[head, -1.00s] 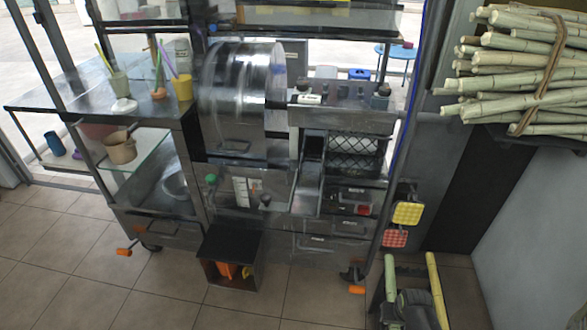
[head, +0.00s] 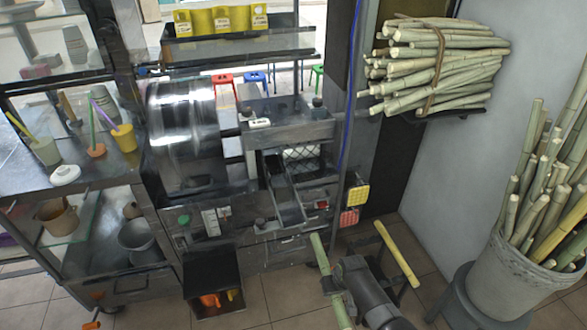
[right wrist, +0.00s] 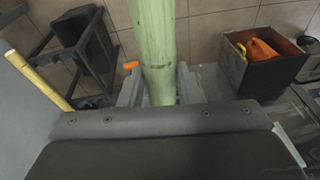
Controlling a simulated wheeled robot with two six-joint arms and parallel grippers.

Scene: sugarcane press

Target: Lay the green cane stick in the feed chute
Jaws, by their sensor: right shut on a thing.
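The green cane stick (head: 318,252) is at the bottom centre of the head view, its far end pointing at the machine. My right gripper (head: 332,286) is shut around it; in the right wrist view the stick (right wrist: 153,35) runs up from between the fingers (right wrist: 158,82). The hand hides part of its length. The feed chute (head: 287,198) is the narrow metal trough sloping down the front of the press, empty as far as I can see. The stick's far end is below and right of the chute's lower end, apart from it. My left gripper is not in view.
A yellow cane (head: 397,254) lies on a dark stand right of my right gripper. A bucket of canes (head: 505,285) stands at the right, and a tied cane bundle (head: 462,62) rests on a wall shelf. An open dark box (head: 212,290) sits low before the press.

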